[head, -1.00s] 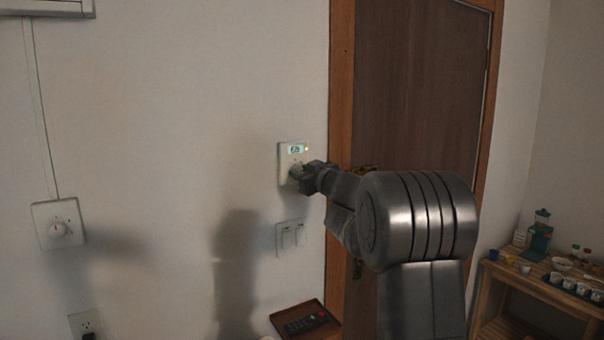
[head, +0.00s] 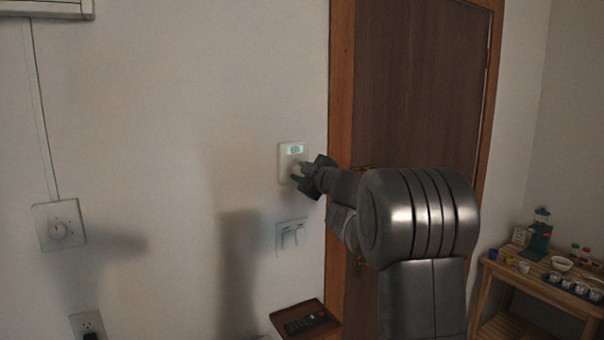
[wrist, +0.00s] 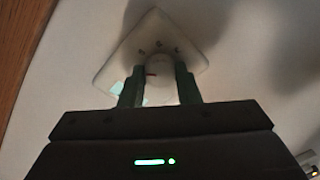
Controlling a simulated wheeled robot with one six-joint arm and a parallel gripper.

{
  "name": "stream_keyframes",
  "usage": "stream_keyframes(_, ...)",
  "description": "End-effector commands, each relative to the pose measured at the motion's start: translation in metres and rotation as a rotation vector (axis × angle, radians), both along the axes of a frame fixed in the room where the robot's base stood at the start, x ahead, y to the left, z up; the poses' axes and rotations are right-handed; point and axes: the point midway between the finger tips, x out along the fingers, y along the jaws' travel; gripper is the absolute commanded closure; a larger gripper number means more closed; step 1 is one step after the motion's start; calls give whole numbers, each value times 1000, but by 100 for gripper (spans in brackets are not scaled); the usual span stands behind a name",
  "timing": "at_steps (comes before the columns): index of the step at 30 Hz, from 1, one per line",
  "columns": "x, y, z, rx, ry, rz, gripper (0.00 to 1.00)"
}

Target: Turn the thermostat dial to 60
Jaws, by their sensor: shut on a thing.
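The thermostat (head: 284,168) is a pale wall unit left of the door, with a lit green display (head: 295,150) whose figures are too small to read surely. Its round white dial (wrist: 160,70) sits between my two dark fingers in the wrist view. My gripper (wrist: 160,84) is shut on the dial, one finger on each side. In the wrist view the thermostat plate (wrist: 106,70) appears tilted, with marks above the dial and a small reddish mark on it. In the head view my gripper (head: 302,174) hides part of the dial.
A wooden door (head: 410,90) stands behind my arm. Light switches (head: 290,234) are below the thermostat. A small shelf with a remote (head: 306,323) is below, and a wooden table (head: 530,283) with cups stands at right.

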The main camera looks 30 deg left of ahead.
Motion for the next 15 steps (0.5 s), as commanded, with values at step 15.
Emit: stream_keyframes(15, 0, 0, 0, -89, -170, 0, 94)
